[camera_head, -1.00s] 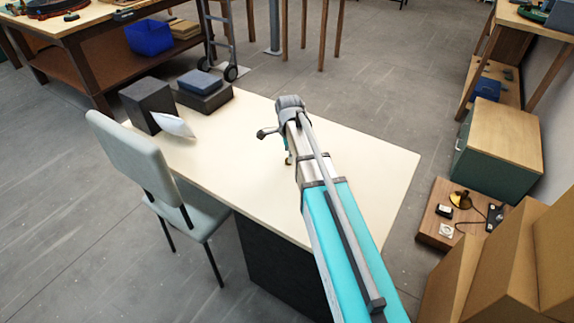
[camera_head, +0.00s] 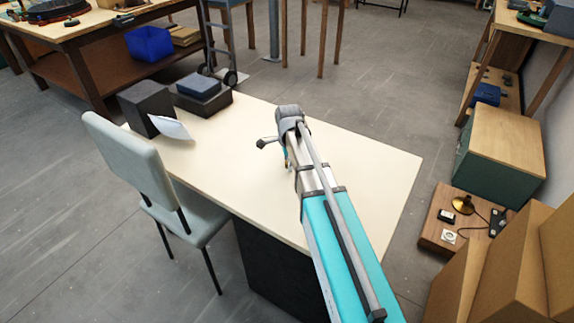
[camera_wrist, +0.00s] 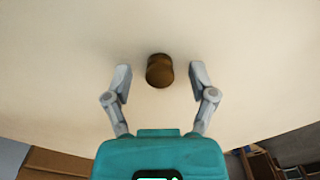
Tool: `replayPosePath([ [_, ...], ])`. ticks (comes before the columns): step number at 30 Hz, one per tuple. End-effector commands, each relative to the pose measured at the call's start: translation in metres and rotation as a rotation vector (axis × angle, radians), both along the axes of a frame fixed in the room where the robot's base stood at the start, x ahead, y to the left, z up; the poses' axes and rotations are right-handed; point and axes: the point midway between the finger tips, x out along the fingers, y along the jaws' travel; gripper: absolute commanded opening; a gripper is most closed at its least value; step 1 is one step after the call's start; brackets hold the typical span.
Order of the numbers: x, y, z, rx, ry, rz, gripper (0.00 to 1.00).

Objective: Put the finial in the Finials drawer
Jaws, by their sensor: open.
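The finial, a small dark brown rounded piece (camera_wrist: 160,70), sits on the pale desk top in the wrist view. My gripper (camera_wrist: 160,78) is open, with one grey finger on each side of it and a clear gap to both. I cannot tell its height above the desk from this view. In the head view my arm reaches over the desk (camera_head: 360,165) and mostly hides the gripper; only a small teal part shows beneath the wrist. The finial cannot be made out there. No drawer labelled Finials can be read in either view.
A dark pedestal (camera_head: 270,262) stands under the desk's front. A pale chair (camera_head: 135,165) is at its left side. Dark boxes (camera_head: 146,106) and a white tilted piece (camera_head: 170,127) stand at its far left. Cardboard boxes (camera_head: 505,270) and a green cabinet (camera_head: 500,170) are at the right.

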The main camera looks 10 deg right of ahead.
Motion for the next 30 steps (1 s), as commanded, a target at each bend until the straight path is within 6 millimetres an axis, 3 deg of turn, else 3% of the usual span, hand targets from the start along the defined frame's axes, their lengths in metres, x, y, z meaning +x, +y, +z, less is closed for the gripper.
replayPosePath([
  [2,0.0000,0.0001,0.0000,0.000,0.000,0.000,0.73],
  [12,0.0000,0.0002,0.0000,0.000,0.000,0.000,0.10],
  [15,0.0000,0.0002,0.0000,0.000,0.000,0.000,0.00],
  [30,-0.0001,0.0002,0.0072,0.000,0.000,0.000,0.00],
])
